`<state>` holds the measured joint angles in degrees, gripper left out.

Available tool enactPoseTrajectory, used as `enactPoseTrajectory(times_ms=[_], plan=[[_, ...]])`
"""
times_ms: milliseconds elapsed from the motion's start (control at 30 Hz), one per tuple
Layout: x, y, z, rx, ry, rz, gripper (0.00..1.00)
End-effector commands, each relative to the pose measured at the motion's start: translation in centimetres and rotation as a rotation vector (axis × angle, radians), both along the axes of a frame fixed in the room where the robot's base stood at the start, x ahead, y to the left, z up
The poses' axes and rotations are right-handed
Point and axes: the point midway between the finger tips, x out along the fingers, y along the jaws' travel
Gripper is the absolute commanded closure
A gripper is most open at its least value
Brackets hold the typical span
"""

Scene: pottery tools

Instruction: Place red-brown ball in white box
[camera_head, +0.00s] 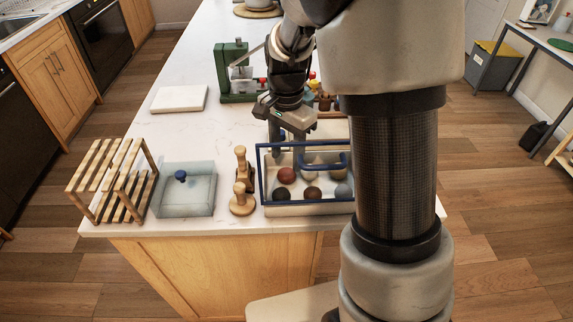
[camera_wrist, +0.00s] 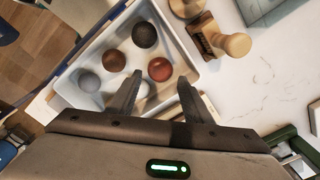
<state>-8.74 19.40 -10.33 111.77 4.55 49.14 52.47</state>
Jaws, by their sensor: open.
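The red-brown ball (camera_head: 287,174) lies in a white box (camera_head: 283,210) with a blue frame and handle at the counter's front edge. In the wrist view the red-brown ball (camera_wrist: 160,69) shows between and just beyond my fingertips, inside the white box (camera_wrist: 183,52). Other balls share the box: dark (camera_wrist: 144,35), brown (camera_wrist: 114,62), grey (camera_wrist: 89,81) and a pale one (camera_wrist: 142,89) partly hidden by a finger. My gripper (camera_head: 288,152) is open and empty, pointing down at the back part of the box. It also shows in the wrist view (camera_wrist: 159,78).
Wooden stamps (camera_head: 242,180) stand just left of the box. Further left are a translucent pale-blue box (camera_head: 186,192) with a blue knob and a slatted wooden rack (camera_head: 115,178). A white slab (camera_head: 179,99) and a green machine (camera_head: 236,72) lie farther back. Bare counter lies between them.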

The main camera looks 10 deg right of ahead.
Motion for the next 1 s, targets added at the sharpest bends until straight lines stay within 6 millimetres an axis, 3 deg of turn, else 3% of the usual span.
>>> enactPoseTrajectory(times_ms=[100, 333, 1000], plan=[[0.1, 0.0, 2.8, 0.000, -0.004, 0.002, 0.54], [0.0, 0.0, 6.0, 0.000, -0.001, 0.002, 0.54], [0.0, 0.0, 6.6, -0.001, 0.001, 0.002, 0.54]])
